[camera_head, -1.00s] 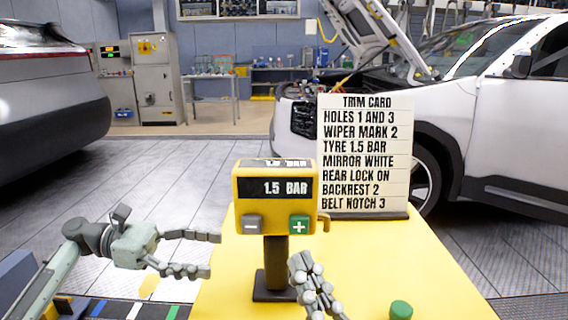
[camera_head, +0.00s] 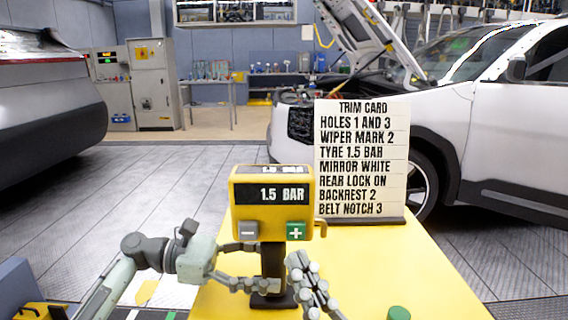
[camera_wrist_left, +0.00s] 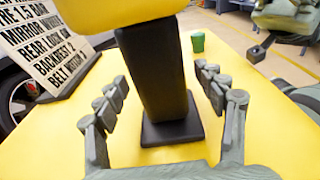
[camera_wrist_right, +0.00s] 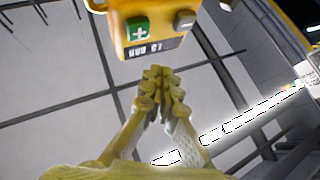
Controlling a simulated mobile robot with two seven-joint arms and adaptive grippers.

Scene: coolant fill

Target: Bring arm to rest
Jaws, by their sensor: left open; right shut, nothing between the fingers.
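My left gripper (camera_head: 266,266) is open at the dark post (camera_head: 273,258) of the yellow inflator box (camera_head: 271,203). In the left wrist view its fingers (camera_wrist_left: 163,84) spread to either side of the post (camera_wrist_left: 152,75), above its base plate (camera_wrist_left: 172,133). My right gripper (camera_head: 294,260) is shut and empty, just right of the post and below the box. In the right wrist view its fingertips (camera_wrist_right: 160,75) are together below the box (camera_wrist_right: 152,30), which reads 1.5 BAR in the head view.
The yellow table (camera_head: 400,265) bears a trim card (camera_head: 361,160) at the back and a green cylinder (camera_head: 399,313) near the front. A white car (camera_head: 480,130) with raised bonnet stands behind. Open floor (camera_head: 170,190) lies between.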

